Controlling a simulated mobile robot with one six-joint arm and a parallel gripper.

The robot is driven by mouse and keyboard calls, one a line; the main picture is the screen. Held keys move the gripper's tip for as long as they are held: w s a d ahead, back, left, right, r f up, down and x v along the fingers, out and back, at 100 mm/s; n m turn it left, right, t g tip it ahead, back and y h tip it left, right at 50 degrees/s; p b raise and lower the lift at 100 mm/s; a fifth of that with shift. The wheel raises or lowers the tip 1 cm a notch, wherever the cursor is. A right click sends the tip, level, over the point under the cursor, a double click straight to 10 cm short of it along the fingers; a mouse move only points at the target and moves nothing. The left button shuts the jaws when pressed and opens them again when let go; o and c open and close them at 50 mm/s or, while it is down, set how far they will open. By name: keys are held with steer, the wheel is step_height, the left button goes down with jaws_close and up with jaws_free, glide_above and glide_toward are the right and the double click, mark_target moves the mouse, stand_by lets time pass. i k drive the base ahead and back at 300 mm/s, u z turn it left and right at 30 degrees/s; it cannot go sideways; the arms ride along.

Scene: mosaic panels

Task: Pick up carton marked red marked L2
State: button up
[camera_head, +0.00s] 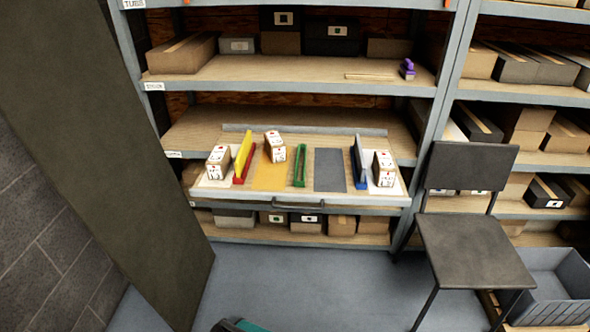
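Three small white-and-brown cartons stand on a pulled-out shelf tray (322,199). The left carton (218,161) stands on a white patch, left of a yellow and red divider. The middle carton (275,147) stands at the back of a yellow-orange patch. My gripper is not in view.
A yellow divider (243,156), green divider (299,166) and blue divider (358,162) stand on the tray. A grey patch (329,169) is bare. A dark chair (463,250) stands front right, beside a grey crate (555,287). A dark panel (105,150) rises at left.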

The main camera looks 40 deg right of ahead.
mark_target(385, 168)
steer(key=u, duration=1.25)
steer(key=k, duration=0.1)
steer(key=z, duration=2.55)
